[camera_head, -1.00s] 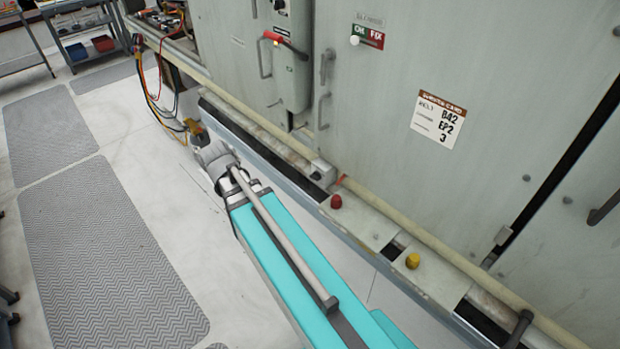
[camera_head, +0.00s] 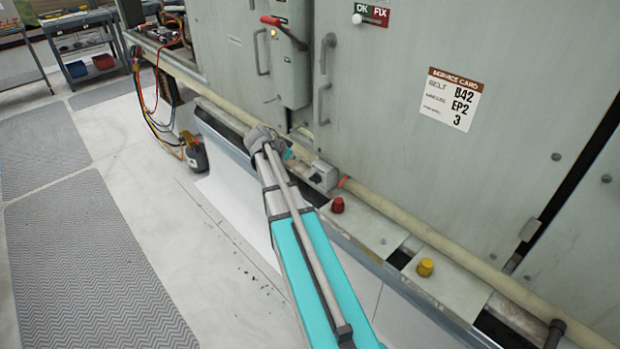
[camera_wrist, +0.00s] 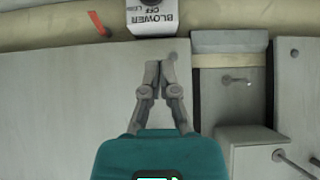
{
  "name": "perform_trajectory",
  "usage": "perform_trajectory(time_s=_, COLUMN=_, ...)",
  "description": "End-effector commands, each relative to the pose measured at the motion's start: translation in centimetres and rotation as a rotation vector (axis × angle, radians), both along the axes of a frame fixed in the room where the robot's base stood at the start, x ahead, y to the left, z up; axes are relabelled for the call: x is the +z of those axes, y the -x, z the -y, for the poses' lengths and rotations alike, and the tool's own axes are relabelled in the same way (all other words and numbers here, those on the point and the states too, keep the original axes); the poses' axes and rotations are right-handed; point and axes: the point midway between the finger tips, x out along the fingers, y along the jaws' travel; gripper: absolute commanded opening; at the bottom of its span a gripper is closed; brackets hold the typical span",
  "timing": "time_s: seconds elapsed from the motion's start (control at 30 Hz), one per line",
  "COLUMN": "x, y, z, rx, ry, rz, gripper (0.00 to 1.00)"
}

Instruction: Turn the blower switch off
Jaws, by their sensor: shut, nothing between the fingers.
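The blower switch is a small pale box (camera_wrist: 153,17) at the top of the wrist view, with upside-down BLOWER and OFF lettering and part of a dark round knob at the frame's top edge. The knob's setting is not readable. In the head view the box (camera_head: 322,176) sits on the ledge beside the pipe. My gripper (camera_wrist: 160,70) is shut and empty, its fingertips pointing at the box and apart from it in the picture. In the head view my wrist hides most of the gripper.
A beige pipe (camera_head: 440,238) runs along the cabinet base. Door handles (camera_head: 327,54) and a red-handled lever (camera_head: 285,33) project from the cabinet. Floor at left is open.

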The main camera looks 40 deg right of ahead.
Motion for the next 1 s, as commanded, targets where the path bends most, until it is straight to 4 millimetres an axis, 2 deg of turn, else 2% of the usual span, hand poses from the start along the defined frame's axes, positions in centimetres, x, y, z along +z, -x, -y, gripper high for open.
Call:
perform_trajectory(time_s=0.47, x=-0.3, y=-0.1, z=0.1, rx=0.003, ry=-0.001, rz=-0.001, gripper=0.00)
perform_trajectory(time_s=0.67, x=-1.3, y=-0.2, z=0.9, rx=0.002, ry=-0.002, rz=-0.002, gripper=0.00)
perform_trajectory(time_s=1.0, x=-3.9, y=-0.4, z=3.4, rx=0.003, ry=-0.001, rz=-0.001, gripper=0.00)
